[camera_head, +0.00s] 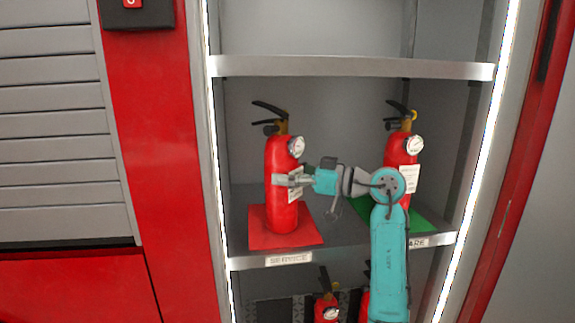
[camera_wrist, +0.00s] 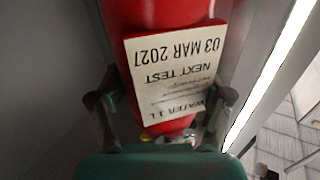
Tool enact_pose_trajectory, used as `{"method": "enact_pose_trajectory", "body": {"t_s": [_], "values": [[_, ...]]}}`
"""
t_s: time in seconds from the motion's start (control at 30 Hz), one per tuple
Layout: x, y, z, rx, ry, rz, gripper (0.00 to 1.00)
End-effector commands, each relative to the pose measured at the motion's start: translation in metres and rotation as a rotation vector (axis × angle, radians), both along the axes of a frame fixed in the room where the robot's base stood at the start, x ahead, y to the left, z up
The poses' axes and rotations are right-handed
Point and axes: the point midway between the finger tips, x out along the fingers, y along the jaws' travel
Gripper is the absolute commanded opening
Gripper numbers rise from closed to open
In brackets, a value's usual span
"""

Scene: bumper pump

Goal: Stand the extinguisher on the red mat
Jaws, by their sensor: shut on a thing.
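A red extinguisher (camera_head: 280,160) with a black handle and a round white gauge stands upright over the red mat (camera_head: 262,238) on the left of the shelf. I cannot tell whether its base touches the mat. My gripper (camera_head: 290,181) is shut on its body from the right at mid-height. In the wrist view the extinguisher (camera_wrist: 165,15) fills the space between my fingers (camera_wrist: 160,100). Its white tag (camera_wrist: 175,62) appears upside down there and reads "NEXT TEST 03 MAR 2027".
A second extinguisher (camera_head: 401,150) stands on a green mat (camera_head: 425,222) at the right, partly behind my arm. A shelf (camera_head: 350,67) runs above. More extinguishers (camera_head: 326,308) stand below. The locker's lit side posts flank the shelf. A "SERVICE" label (camera_head: 289,259) marks the left front edge.

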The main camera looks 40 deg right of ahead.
Motion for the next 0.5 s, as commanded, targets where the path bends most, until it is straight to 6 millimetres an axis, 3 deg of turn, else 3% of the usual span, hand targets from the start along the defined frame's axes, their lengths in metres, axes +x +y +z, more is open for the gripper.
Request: {"method": "enact_pose_trajectory", "body": {"t_s": [0.43, 0.47, 0.5], "values": [[-0.0011, 0.0012, -0.0003, 0.000, -0.006, 0.000, 0.08], [-0.0006, 0.0008, -0.0035, 0.001, 0.000, 0.000, 0.80], [-0.0006, 0.0008, -0.0032, 0.000, 0.000, 0.000, 0.90]]}}
